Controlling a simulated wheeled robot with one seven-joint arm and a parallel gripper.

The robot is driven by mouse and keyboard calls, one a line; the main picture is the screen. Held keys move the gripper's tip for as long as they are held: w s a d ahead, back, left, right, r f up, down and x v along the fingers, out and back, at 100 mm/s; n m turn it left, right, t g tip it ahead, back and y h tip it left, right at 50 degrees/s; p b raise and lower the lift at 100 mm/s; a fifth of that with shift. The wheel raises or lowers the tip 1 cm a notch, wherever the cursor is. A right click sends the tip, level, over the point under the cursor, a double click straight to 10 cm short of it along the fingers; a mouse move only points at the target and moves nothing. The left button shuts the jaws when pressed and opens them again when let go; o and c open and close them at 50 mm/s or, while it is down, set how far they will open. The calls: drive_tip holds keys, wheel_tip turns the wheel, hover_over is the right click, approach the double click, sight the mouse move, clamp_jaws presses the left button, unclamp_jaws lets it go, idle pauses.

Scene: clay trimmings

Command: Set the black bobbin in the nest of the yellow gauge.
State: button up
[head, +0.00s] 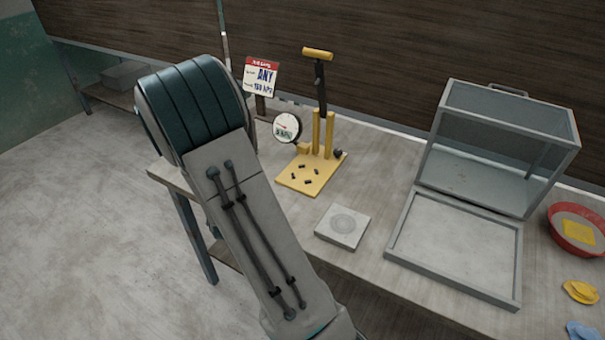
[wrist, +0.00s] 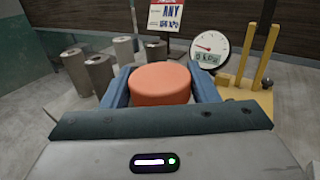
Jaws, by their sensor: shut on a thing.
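My gripper (wrist: 161,86) is shut on an orange round thing (wrist: 160,82), with a blue finger on each side of it. Its flat top faces the wrist camera and its lower part is hidden. I see no thing that is clearly a black bobbin. The yellow gauge (head: 299,181) stands on the bench in the head view, with a yellow base plate, upright posts, a lever and a round dial. Several small dark pegs are on its plate, with nothing set among them. In the wrist view the gauge (wrist: 262,65) is at the right, beyond my gripper. My arm hides my gripper in the head view.
Several grey cylinders (wrist: 100,72) stand at the left in the wrist view. A sign (head: 261,77) stands behind the gauge. A square grey block (head: 330,238), an open clear-sided case (head: 400,249) and a red bowl (head: 556,237) are to the right on the bench.

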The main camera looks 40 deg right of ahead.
drive_tip(key=s+d+r+m+g+h, duration=0.2)
drive_tip(key=s+d+g, duration=0.15)
drive_tip(key=d, duration=0.45)
drive_tip(key=s+d+r+m+g+h, duration=0.2)
drive_tip(key=s+d+r+m, duration=0.15)
drive_tip(key=d, duration=0.45)
drive_tip(key=s+d+r+m+g+h, duration=0.1)
drive_tip(key=s+d+r+g+h, duration=0.2)
drive_tip(key=d, duration=0.5)
drive_tip(key=w+a+f+p, duration=0.2)
drive_tip(key=w+f+p, duration=0.2)
drive_tip(key=w+f, duration=0.6)
drive_tip(key=shift+a+f+y, duration=0.3)
drive_tip(key=shift+a+f, duration=0.05)
drive_tip(key=shift+f, duration=0.8)
drive_tip(key=shift+w+t, duration=0.1)
drive_tip(key=shift+t, duration=0.15)
drive_tip(key=shift+f, duration=0.2)
drive_tip(key=o, duration=1.4)
